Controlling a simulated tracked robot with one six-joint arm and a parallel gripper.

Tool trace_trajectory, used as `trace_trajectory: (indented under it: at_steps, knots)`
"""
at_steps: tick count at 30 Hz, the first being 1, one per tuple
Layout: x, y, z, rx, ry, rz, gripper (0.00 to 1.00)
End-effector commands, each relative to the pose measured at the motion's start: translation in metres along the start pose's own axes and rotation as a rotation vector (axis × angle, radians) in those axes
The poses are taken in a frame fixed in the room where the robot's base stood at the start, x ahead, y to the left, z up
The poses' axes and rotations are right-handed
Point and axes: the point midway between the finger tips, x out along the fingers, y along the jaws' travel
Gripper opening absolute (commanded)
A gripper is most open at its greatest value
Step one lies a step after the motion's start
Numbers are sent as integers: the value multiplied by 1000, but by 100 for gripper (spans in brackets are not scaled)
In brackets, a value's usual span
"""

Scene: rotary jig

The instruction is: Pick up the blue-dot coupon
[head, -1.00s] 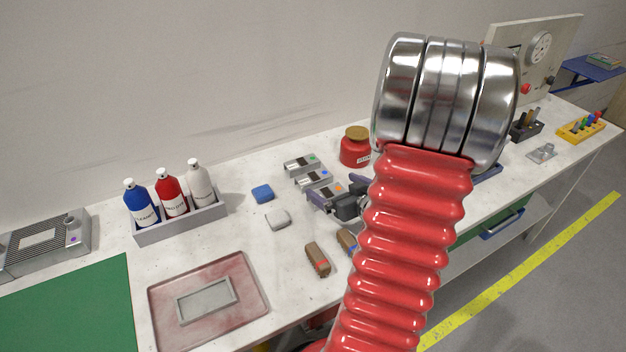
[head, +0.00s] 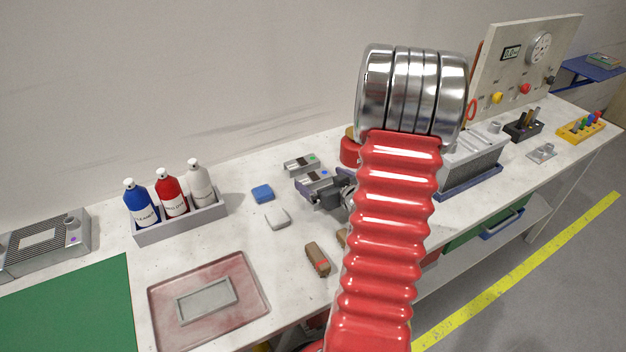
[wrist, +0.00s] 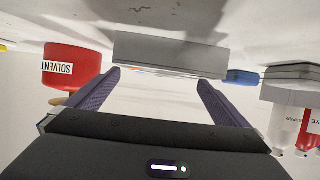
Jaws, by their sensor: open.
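The blue-dot coupon (head: 318,176) is a small grey block with a blue dot, lying on the bench in the head view. A similar green-dot coupon (head: 301,163) lies just behind it. My gripper (head: 322,183) is open, with its purple-grey fingers low at the near side of the blue-dot coupon and partly covering it. In the wrist view, my gripper (wrist: 158,82) has nothing clasped between its fingers. A grey block (wrist: 170,52) spans the view just beyond the fingertips there; its dot cannot be read clearly. The orange-dot coupon is hidden in the head view.
A red solvent jar (wrist: 75,68) stands near the fingers in the wrist view and is mostly hidden behind my arm in the head view. A blue block (head: 262,194), white block (head: 277,219) and brown block (head: 317,259) lie nearby. A bottle tray (head: 185,224) stands left.

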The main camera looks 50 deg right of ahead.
Motion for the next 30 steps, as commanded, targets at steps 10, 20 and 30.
trace_trajectory:
  at_steps: [10,20,30]
  knots:
    - [40,-5,3,0,0,-3,100]
    - [50,-4,2,0,0,0,100]
    - [50,-5,2,0,0,0,100]
